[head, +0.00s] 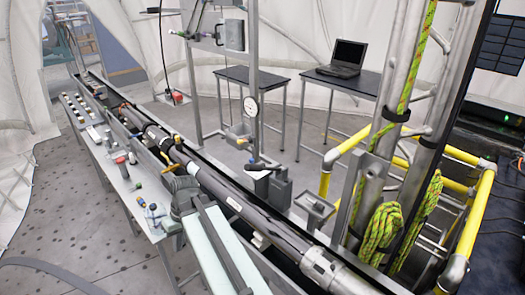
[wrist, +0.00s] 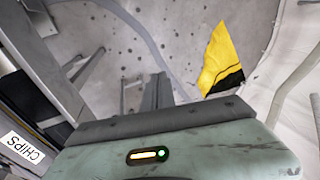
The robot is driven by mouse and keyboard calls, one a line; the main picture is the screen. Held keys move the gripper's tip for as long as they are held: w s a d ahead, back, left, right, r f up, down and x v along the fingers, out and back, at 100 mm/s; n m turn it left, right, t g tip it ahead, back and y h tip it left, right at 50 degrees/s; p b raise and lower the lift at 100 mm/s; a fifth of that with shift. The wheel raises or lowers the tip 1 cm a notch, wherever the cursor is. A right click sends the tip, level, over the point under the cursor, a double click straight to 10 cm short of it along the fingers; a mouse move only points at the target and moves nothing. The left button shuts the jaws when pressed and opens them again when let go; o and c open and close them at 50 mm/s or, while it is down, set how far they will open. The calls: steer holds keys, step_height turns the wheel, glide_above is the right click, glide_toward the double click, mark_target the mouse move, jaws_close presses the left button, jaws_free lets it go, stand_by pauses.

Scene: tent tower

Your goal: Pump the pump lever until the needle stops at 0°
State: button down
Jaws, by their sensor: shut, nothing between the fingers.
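A round white gauge (head: 251,106) hangs on the grey upright frame in the middle of the head view. Its needle is too small to read. A dark lever (head: 262,166), which looks like the pump lever, lies roughly level on top of a grey pump block (head: 278,187) beside the long trough. My arm reaches in from the bottom of the head view, left of the pump block and apart from it. My gripper shows in the wrist view (wrist: 157,92), with its dark fingers shut and empty. The pump lever and gauge are not seen in the wrist view.
A long dark tube (head: 235,200) lies in the trough. A narrow bench (head: 110,165) with small tools runs along its left. Yellow rails (head: 340,150) and a metal tower with green rope (head: 382,232) stand right. A laptop (head: 345,58) sits on a back table.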

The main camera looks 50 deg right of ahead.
steer(key=s+d+r+m+t+y+p, duration=0.15)
steer(key=d+r+p, duration=0.25)
steer(key=d+r, duration=0.5)
steer(key=s+d+r+t+y+p, duration=0.1)
steer(key=d+r+t+p, duration=0.4)
steer(key=d, duration=0.7)
steer(key=s+d+r+m+t+h+p, duration=0.1)
steer(key=s+d+r+t+p, duration=0.1)
steer(key=s+d+r, duration=0.65)
steer(key=s+d+r+m+t+h+p, duration=0.1)
steer(key=s+d+r+t+p, duration=0.25)
steer(key=d, duration=0.75)
steer(key=g+b, duration=0.2)
steer(key=b, duration=0.5)
glide_above(266, 168)
steer(key=s+a, duration=0.2)
step_height(266, 168, down, 5)
steer(key=a+f+b, duration=0.2)
steer(key=shift+w+a+f+n+b, duration=0.1)
steer(key=shift+f+n+b, duration=0.15)
steer(key=shift+f+b, duration=0.05)
